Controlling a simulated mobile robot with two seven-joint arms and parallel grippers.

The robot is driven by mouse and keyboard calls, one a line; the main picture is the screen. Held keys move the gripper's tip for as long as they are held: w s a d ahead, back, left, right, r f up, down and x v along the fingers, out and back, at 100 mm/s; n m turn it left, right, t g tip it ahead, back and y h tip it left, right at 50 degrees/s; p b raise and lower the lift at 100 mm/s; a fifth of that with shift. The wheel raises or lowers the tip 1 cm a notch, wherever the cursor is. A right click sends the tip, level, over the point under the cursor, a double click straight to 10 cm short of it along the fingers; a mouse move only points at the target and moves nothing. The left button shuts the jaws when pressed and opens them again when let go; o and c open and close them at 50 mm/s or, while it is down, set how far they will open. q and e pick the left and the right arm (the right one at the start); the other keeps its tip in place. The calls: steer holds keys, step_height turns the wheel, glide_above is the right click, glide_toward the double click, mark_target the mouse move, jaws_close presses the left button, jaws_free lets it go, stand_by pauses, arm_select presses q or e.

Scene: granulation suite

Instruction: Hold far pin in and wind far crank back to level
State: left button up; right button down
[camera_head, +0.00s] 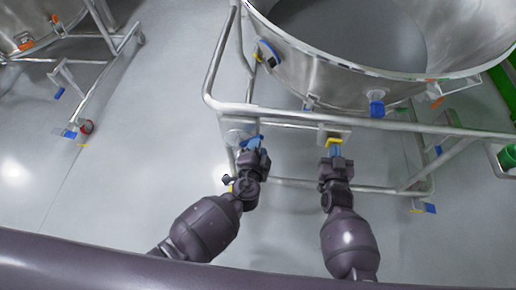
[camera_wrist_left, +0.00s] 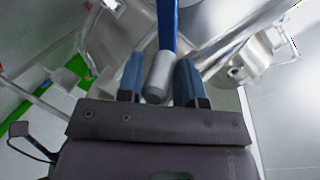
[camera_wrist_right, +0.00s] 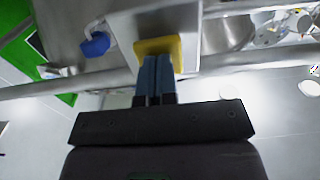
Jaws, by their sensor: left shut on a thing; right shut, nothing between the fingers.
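The far crank has a blue arm (camera_wrist_left: 168,25) and a grey cylindrical handle (camera_wrist_left: 157,78), seen in the left wrist view. My left gripper (camera_head: 254,146) has its blue fingers on either side of that handle, closed on it. In the head view the crank is mostly hidden by the fingers. The far pin has a yellow head (camera_head: 333,140) on a plate on the frame's rail. My right gripper (camera_head: 335,151) is shut and empty, its fingertips against or just short of the yellow head (camera_wrist_right: 157,46). How deep the pin sits cannot be told.
A large steel bowl (camera_head: 340,65) stands in a tubular frame (camera_head: 212,80) above both grippers. Another bowl on a frame (camera_head: 100,60) is at upper left. Grey floor (camera_head: 130,150) is clear at left.

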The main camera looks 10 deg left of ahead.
steer(key=shift+r, duration=0.1)
stand_by(0.3)
arm_select(q)
steer(key=shift+a+r, duration=0.1)
steer(key=shift+a, duration=0.1)
arm_select(e)
steer(key=shift+w, duration=0.1)
arm_select(q)
steer(key=shift+a+r, duration=0.45)
steer(key=shift+a, duration=0.05)
stand_by(1.1)
steer(key=shift+a+r, duration=0.4)
steer(key=shift+a, duration=0.35)
steer(key=shift+a+r, duration=0.1)
steer(key=shift+r, duration=0.1)
stand_by(1.0)
steer(key=shift+w+a+r, duration=0.1)
steer(key=shift+a+r, duration=0.1)
steer(key=shift+a, duration=0.3)
steer(key=shift+a+r, duration=0.15)
steer(key=shift+a, duration=0.3)
stand_by(0.4)
steer(key=shift+d, duration=0.15)
stand_by(0.8)
arm_select(e)
steer(key=s, duration=0.8)
stand_by(0.7)
